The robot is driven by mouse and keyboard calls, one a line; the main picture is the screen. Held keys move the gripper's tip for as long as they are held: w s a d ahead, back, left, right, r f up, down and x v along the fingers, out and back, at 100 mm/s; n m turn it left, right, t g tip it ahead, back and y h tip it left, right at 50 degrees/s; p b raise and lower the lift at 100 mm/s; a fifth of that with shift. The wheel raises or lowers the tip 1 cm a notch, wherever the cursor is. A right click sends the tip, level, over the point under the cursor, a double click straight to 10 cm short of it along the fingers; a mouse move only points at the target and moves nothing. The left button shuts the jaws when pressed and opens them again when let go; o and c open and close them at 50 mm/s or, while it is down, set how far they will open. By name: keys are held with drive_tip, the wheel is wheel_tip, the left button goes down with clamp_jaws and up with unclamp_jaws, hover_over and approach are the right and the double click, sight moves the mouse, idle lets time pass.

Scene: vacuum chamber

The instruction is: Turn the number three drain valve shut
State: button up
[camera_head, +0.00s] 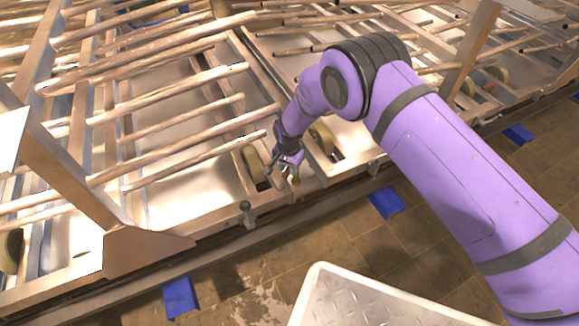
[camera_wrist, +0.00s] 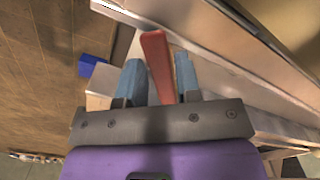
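A red lever (camera_wrist: 157,62), which looks like a valve handle, stands between the two blue-grey fingers of my gripper (camera_wrist: 160,76) in the wrist view. The fingers lie on both sides of it, very close. Whether both press on it is unclear. In the head view my gripper (camera_head: 290,168) is low at the front rail of the metal frame, and only a small red and yellow bit shows at its fingertips. The valve body is hidden, and no number can be read.
The metal frame (camera_head: 150,244) carries rows of pipes (camera_head: 160,60). A roller wheel (camera_head: 252,163) sits just left of my gripper, another (camera_head: 322,138) just right. Blue blocks (camera_head: 386,202) lie along the tiled floor. The floor in front of the frame has free room.

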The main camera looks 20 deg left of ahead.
sight(288, 169)
drive_tip(key=shift+o, duration=1.1)
wheel_tip(288, 169, up, 4)
drive_tip(key=s+d+r, duration=0.1)
drive_tip(key=s+d, duration=0.8)
drive_tip(key=s, duration=0.4)
drive_tip(key=shift+d, duration=0.15)
